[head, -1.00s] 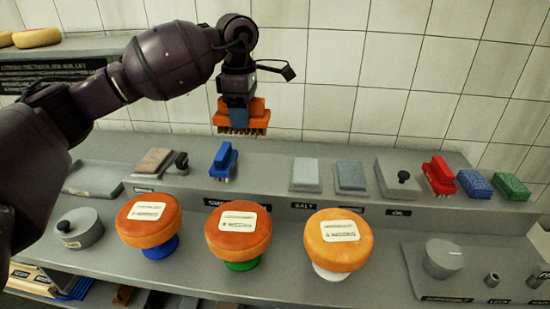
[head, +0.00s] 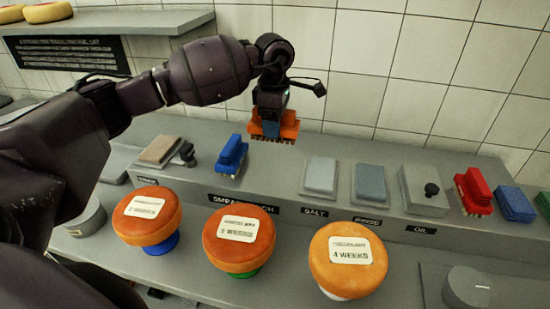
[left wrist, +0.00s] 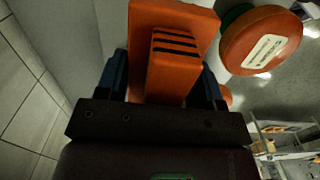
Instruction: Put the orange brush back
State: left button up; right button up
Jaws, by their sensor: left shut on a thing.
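The orange brush (head: 289,127) is held bristles down in my left gripper (head: 270,112), above the back of the grey ledge between the blue brush and a pale block. I cannot tell whether its bristles touch the ledge. In the left wrist view the orange brush (left wrist: 174,60) sits between the two blue fingers of my left gripper (left wrist: 165,80), with dark stripes on its raised grip. A blue brush (head: 232,152) stands on the ledge just to the left. A red brush (head: 474,190) stands farther right. My right gripper is not in view.
Three labelled cheese wheels stand in front, the middle one (head: 238,258) nearest below. A tiled wall (head: 380,60) rises behind.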

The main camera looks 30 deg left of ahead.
pick_arm(q)
notch_tip(320, 180, down, 7)
jog(key=shift+f+p, duration=0.15)
jog(key=shift+p, duration=0.2)
notch_tip(320, 180, down, 4)
jog(key=shift+r, duration=0.15)
jog(key=shift+f, duration=0.4)
jog(key=o, duration=0.9)
jog(key=shift+o, duration=0.7)
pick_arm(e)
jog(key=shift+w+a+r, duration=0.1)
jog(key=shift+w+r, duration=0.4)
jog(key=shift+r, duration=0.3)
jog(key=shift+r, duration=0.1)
